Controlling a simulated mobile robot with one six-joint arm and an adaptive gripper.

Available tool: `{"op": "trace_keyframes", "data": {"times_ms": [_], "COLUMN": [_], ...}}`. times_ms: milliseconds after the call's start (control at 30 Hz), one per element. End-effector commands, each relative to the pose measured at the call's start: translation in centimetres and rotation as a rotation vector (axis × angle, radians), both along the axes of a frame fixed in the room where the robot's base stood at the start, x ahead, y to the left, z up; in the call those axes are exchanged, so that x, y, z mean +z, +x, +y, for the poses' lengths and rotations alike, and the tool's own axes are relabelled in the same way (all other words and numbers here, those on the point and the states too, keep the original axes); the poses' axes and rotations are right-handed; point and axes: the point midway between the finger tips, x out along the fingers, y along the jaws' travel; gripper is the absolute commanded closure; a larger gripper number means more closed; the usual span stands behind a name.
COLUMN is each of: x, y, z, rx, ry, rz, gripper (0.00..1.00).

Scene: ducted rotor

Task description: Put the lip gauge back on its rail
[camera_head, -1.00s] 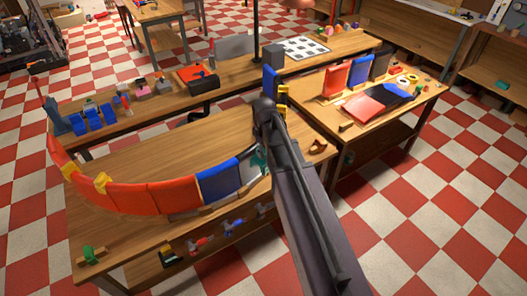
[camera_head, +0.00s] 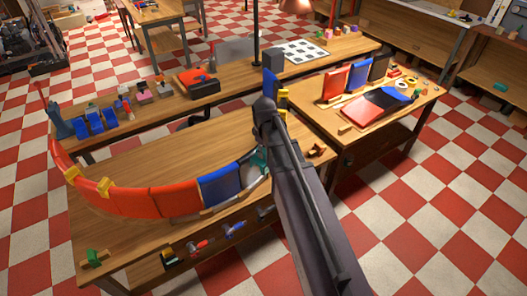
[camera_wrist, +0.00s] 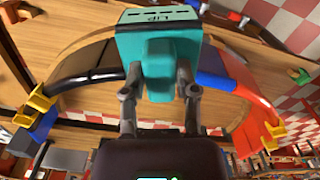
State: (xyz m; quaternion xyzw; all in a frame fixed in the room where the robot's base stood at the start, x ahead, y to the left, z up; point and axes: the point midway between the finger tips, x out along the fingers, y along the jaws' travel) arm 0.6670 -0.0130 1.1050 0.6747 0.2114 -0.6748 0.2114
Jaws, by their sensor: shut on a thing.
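The lip gauge (camera_wrist: 160,62) is a teal block with a flat top marked "LIP". My gripper (camera_wrist: 159,85) is shut on it, one finger on each side of its narrower body. In the head view the teal gauge (camera_head: 259,158) shows partly beside my arm, near the right end of the curved duct wall (camera_head: 135,201); the arm hides most of my gripper there. In the wrist view the gauge is in front of the duct ring, between a black section and a blue section (camera_wrist: 216,82). I cannot tell whether it touches the ring.
Small tools (camera_head: 199,247) hang along the front edge of the wooden table (camera_head: 165,165). Yellow clamps (camera_head: 104,187) sit on the duct wall. A green piece (camera_head: 94,257) stands at the front left corner. A side table with panels (camera_head: 378,106) stands right.

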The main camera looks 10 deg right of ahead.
Motion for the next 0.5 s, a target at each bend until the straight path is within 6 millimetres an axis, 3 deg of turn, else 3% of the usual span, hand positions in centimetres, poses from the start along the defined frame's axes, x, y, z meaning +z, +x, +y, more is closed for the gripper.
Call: {"op": "trace_keyframes", "data": {"times_ms": [267, 500], "x": [-1.0, -3.8], "y": [0.0, 0.0], "z": [0.0, 0.0], "rx": [0.000, 0.000], "ry": [0.000, 0.000], "rz": [0.000, 0.000], "gripper": [1.00, 1.00]}}
